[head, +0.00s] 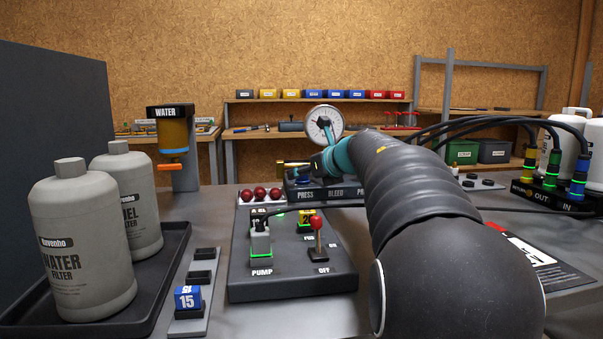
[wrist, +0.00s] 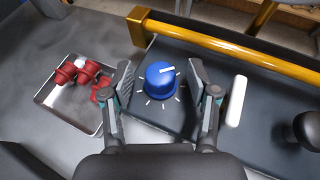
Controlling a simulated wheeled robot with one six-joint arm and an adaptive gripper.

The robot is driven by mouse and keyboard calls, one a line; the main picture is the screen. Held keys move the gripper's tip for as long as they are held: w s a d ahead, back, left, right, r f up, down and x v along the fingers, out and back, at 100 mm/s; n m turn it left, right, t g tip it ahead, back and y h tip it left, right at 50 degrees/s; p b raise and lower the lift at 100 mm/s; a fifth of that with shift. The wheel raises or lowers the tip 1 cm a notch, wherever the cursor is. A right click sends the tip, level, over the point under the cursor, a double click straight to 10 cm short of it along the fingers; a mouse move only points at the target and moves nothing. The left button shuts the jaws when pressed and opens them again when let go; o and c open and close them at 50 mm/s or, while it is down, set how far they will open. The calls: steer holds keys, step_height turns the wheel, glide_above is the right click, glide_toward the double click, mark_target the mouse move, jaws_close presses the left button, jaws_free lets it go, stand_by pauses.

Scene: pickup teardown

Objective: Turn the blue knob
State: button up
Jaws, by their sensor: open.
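The blue knob (wrist: 161,80) shows in the wrist view on a dark panel, with a white pointer line on its top and white tick marks around its near side. My gripper (wrist: 164,82) is open in the wrist view, with one finger to the left of the knob and one to the right. Gaps show between the knob and both fingers.
A yellow bar (wrist: 230,45) runs just beyond the knob. A white handle (wrist: 236,101) and a black knob (wrist: 306,130) are at the right. A metal tray (wrist: 50,97) with red parts lies at the left. A pump box (head: 290,285) stands in front of the panel.

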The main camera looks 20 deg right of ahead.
steer(key=shift+x, duration=0.75)
jaws_close()
steer(key=shift+a+m+h, duration=0.15)
steer(key=shift+m+h, duration=0.45)
steer(key=shift+f+m+h, duration=0.2)
steer(key=shift+m+h, duration=0.9)
steer(key=shift+h, duration=0.2)
steer(key=shift+m+h, duration=0.6)
jaws_free()
steer(key=shift+r, duration=0.15)
